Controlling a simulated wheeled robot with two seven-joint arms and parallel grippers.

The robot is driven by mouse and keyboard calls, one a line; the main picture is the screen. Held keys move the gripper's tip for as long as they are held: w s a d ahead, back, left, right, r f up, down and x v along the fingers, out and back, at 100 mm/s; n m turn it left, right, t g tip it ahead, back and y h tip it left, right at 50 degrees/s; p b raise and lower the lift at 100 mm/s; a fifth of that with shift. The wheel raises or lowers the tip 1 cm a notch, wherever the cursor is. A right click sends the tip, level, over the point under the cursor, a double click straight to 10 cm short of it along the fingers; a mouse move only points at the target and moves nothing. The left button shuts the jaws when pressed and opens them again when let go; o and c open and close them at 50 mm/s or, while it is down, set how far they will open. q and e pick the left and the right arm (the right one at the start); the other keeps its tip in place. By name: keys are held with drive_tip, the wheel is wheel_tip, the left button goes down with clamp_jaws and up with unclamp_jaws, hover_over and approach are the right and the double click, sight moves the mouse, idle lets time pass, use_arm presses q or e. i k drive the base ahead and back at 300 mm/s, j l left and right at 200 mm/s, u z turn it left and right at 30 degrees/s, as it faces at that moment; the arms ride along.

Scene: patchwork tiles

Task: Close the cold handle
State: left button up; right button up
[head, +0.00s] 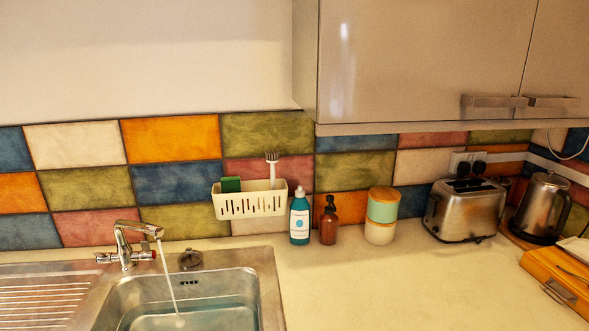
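The chrome tap (128,240) stands behind the sink at the lower left, and a stream of water (168,275) falls from its spout. A handle with a red mark (147,255) is on the right side of the tap's base. Another handle (105,258) is on the left side; no blue mark can be made out on it, so I cannot tell for certain which one is cold. The sink basin (120,297) has water in it. Neither of my grippers shows in the head view.
A white caddy (250,204) with a sponge and brush hangs on the tiled wall. A blue bottle (300,222), a brown bottle (328,225) and canisters (381,232) stand right of the sink. A toaster (465,212) and kettle (540,210) are further right. The front worktop (400,290) is clear.

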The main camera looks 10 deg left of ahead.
sight(101, 258)
drive_tip(key=u, duration=1.45)
